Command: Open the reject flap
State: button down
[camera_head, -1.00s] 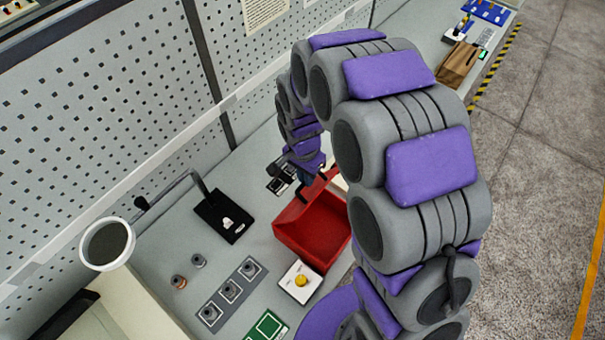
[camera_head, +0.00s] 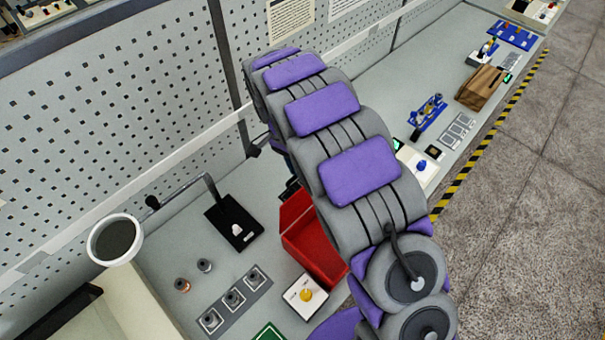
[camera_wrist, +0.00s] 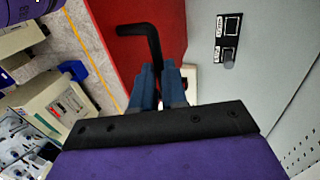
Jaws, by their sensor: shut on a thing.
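The red reject bin (camera_head: 318,250) stands on the grey bench in the head view, partly hidden behind my arm. A red panel (camera_head: 294,209), apparently its flap, stands tilted up at its far edge. In the wrist view, a red surface (camera_wrist: 122,52) fills the upper middle, with a black bent handle (camera_wrist: 153,38) in front of it. My gripper (camera_wrist: 158,75) has its blue fingers close together, shut on the lower part of this handle. In the head view my gripper is hidden behind my arm.
A white cup-like holder (camera_head: 115,240), a black plate with a lever (camera_head: 234,224), a yellow-knob box (camera_head: 304,296) and a row of square sockets (camera_head: 234,301) are nearby. A perforated wall (camera_head: 110,110) runs behind the bench.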

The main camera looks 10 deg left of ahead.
jog(key=w+a, duration=0.1)
jog(key=w+a+f+b, duration=0.1)
jog(key=a, duration=0.2)
jog(key=shift+w+a+f, duration=0.25)
jog(key=shift+w+f, duration=0.1)
jog(key=shift+w, duration=0.05)
jog(key=c, duration=1.2)
grip_release()
jog(key=shift+w, duration=0.1)
jog(key=shift+o, duration=0.2)
jog(key=p+v, duration=0.2)
jog(key=v, duration=1)
jog(key=shift+a, duration=0.15)
